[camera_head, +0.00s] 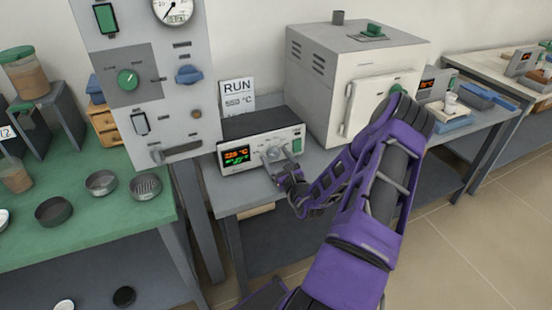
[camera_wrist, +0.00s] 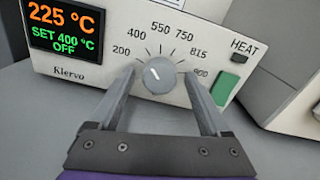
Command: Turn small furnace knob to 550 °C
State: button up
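The small furnace's knob (camera_wrist: 160,76) is a grey round dial on the front of the control box (camera_head: 235,162). Its white mark points up and left, toward about the 400 label. The printed scale (camera_wrist: 160,40) runs from 200 to 900, with 550 near the top. The display (camera_wrist: 62,30) reads 225 °C, SET 400 °C, OFF. My gripper (camera_wrist: 160,73) is open, with one finger on each side of the knob. I see gaps between fingers and knob, though contact at the tips is hard to judge. In the head view my gripper (camera_head: 280,155) is at the box's front.
A green HEAT switch (camera_wrist: 224,87) is right of the knob, near the right finger. A white furnace (camera_head: 330,100) stands right of the box. A RUN card (camera_head: 237,93) is behind it. A tall grey panel (camera_head: 150,80) and a green table (camera_head: 90,235) are at left.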

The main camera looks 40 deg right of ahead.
grip_shut()
jog(key=shift+m+p, duration=1.15)
jog(key=shift+m, duration=0.35)
jog(key=shift+m+p, duration=0.7)
jog(key=shift+m, duration=0.7)
jog(key=shift+f, duration=0.1)
jog(key=shift+o, duration=0.4)
grip_release()
